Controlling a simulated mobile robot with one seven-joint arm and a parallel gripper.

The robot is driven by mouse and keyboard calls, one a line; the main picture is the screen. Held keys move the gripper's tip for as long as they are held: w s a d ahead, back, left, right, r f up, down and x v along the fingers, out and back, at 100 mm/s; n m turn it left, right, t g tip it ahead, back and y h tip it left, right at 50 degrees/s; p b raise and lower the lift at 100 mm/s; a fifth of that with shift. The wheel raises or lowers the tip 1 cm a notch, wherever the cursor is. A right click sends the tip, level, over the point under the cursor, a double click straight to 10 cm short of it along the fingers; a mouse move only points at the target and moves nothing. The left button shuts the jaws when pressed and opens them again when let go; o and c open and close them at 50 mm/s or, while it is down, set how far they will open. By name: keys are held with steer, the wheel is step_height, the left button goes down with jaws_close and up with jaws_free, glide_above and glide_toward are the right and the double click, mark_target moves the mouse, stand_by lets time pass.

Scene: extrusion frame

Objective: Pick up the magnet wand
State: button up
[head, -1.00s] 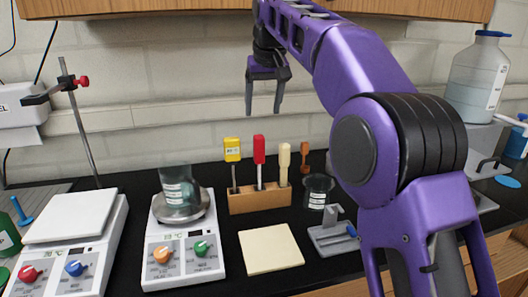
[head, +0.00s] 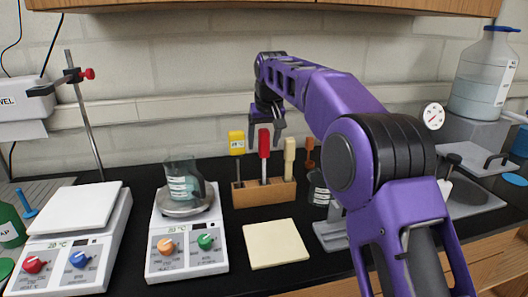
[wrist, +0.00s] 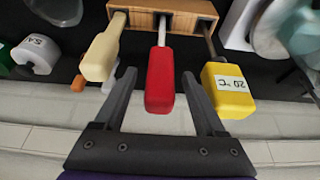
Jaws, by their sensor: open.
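A wooden rack (head: 264,194) on the black bench holds several upright tools. The middle one, with a red handle (head: 264,143) and a pale shaft, appears to be the magnet wand; its handle (wrist: 161,82) also shows in the wrist view. My gripper (head: 265,137) is open at the height of the red handle. In the wrist view the handle lies between the two fingers of my gripper (wrist: 158,76), with visible gaps on both sides. The rack slot hides the wand's lower end.
A yellow-handled tool (head: 236,143) labelled 20 °C and a cream-handled tool (head: 289,149) flank the red one closely. A beaker (head: 183,184) stands on a scale to the left. A pale yellow pad (head: 275,243) lies in front. A wall stands behind.

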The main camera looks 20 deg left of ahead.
steer(key=x, duration=0.2)
steer(key=shift+w+a+f, duration=0.1)
steer(key=shift+w+f, duration=0.05)
steer(key=shift+f, duration=0.2)
jaws_close()
steer(key=shift+r, duration=0.15)
